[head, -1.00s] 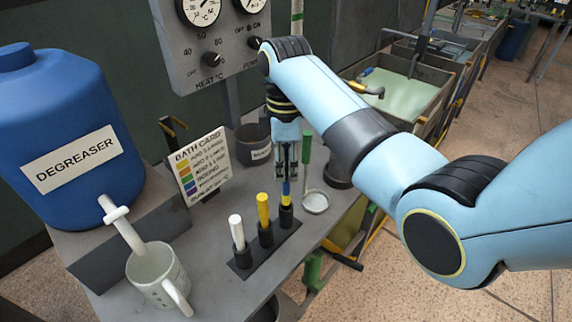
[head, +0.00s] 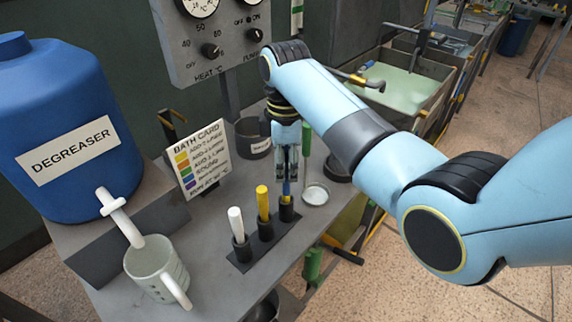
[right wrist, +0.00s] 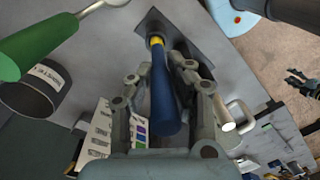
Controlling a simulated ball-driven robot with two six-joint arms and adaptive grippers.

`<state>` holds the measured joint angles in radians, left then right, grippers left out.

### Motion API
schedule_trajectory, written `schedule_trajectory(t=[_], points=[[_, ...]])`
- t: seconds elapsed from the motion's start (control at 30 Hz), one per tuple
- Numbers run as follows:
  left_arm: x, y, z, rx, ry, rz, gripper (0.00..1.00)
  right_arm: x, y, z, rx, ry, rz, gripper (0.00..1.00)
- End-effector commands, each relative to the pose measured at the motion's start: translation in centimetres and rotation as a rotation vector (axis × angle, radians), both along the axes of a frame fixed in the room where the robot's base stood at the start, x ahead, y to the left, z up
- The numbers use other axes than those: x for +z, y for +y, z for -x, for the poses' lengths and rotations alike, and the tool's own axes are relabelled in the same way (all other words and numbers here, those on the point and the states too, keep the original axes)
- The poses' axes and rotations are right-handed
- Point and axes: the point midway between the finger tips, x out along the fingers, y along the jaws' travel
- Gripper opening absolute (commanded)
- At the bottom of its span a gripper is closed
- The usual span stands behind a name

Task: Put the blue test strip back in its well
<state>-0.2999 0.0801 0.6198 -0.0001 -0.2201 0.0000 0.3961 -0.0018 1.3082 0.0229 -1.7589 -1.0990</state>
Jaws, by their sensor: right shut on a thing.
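My right gripper (head: 287,177) is shut on the blue test strip (head: 287,190), above the right-hand well (head: 287,210) of the black rack (head: 241,264). The strip stands about upright, with its lower end at the well's mouth; how deep it sits is hard to tell.
A yellow strip (head: 262,203) and a white strip (head: 236,222) stand in the other wells. The bath card (head: 200,160), a dark cup (head: 253,138), a small round dish (head: 315,194) and a mug (head: 158,272) are nearby. A blue degreaser jug (head: 62,130) stands left.

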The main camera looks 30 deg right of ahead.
Motion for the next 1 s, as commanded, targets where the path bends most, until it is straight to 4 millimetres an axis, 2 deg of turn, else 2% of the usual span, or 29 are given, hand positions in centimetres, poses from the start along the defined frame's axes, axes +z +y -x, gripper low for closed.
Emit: schedule_trajectory(t=[1.0], points=[[-1.2,0.0,0.0,0.000,0.000,0.000,0.40,-2.6,0.0,0.0,0.000,0.000,0.000,0.00]])
